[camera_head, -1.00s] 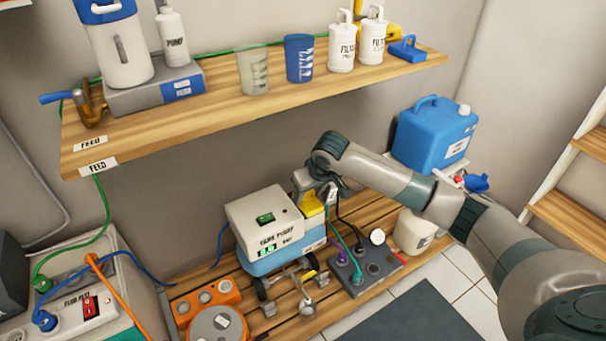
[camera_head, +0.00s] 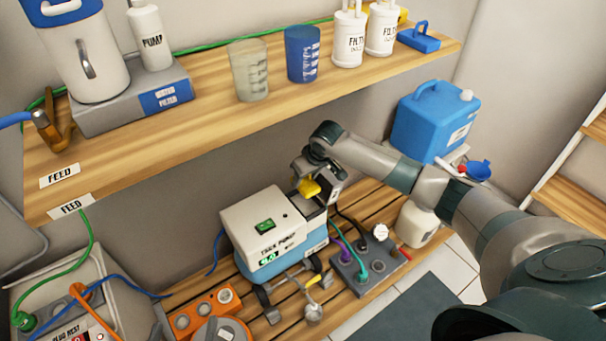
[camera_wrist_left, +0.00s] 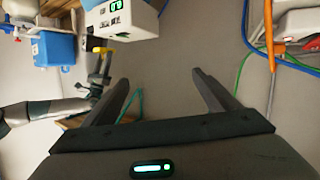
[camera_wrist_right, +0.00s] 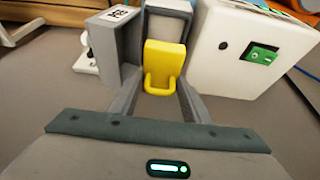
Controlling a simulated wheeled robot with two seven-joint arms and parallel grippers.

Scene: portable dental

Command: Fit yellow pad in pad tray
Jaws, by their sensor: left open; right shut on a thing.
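The yellow pad (camera_wrist_right: 165,62) is in my right gripper (camera_wrist_right: 160,88), which is shut on its looped handle in the right wrist view. In the head view the yellow pad (camera_head: 309,188) and my right gripper (camera_head: 312,177) are just right of the white-and-blue pump box's top. A grey open-fronted housing (camera_wrist_right: 168,20) stands behind the pad in the right wrist view; it may be the pad tray. I cannot tell whether the pad touches it. My left gripper (camera_wrist_left: 160,92) is open and empty in its wrist view, and is outside the head view.
The pump box (camera_head: 265,220) stands close left of the pad. A labelled grey block (camera_wrist_right: 118,45) is close on its other side. A wooden shelf (camera_head: 205,115) with cups and jugs overhangs behind. A grey hose block (camera_head: 368,265) and blue jug (camera_head: 435,120) are to the right.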

